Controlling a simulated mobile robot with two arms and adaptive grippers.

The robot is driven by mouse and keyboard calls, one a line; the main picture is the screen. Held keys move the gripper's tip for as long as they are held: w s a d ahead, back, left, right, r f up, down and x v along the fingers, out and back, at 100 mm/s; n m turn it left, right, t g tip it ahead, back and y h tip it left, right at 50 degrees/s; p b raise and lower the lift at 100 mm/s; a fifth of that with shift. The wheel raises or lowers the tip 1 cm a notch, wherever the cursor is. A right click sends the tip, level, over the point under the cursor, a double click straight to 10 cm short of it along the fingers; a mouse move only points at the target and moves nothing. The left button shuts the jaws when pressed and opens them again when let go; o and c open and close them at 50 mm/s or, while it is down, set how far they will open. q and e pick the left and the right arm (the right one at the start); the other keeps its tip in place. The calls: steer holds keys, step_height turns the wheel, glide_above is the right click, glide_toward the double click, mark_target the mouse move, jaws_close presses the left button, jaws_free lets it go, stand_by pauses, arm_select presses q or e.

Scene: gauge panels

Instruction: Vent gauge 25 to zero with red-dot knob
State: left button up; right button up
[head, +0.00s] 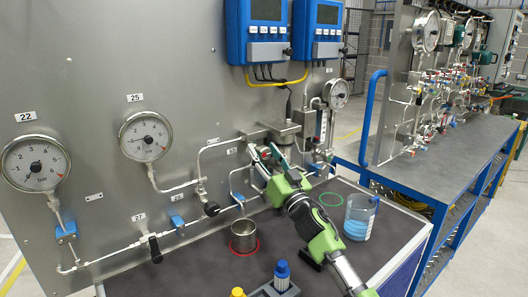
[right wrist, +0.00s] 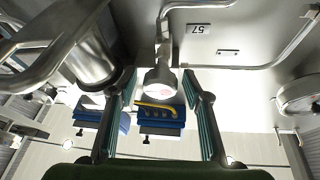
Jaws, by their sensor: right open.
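Gauge 25 (head: 145,137) is a round white dial on the grey panel in the head view, under its label (head: 134,97); its needle is too small to read surely. My green right gripper (head: 266,156) is at the panel, right of gauge 25. In the right wrist view it is open (right wrist: 160,77). A silver knob (right wrist: 158,80) with a red mark on its end stands between its fingers, with gaps on both sides. My left gripper is not in view.
Gauge 22 (head: 35,163) is at the left. Black valve handles (head: 211,208) (head: 155,248) stick out from the pipes. A steel cup (head: 244,235), a beaker of blue liquid (head: 360,216) and a blue-capped bottle (head: 282,275) stand on the bench. Blue boxes (head: 258,30) hang above.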

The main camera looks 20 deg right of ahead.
steer(key=c, duration=1.1)
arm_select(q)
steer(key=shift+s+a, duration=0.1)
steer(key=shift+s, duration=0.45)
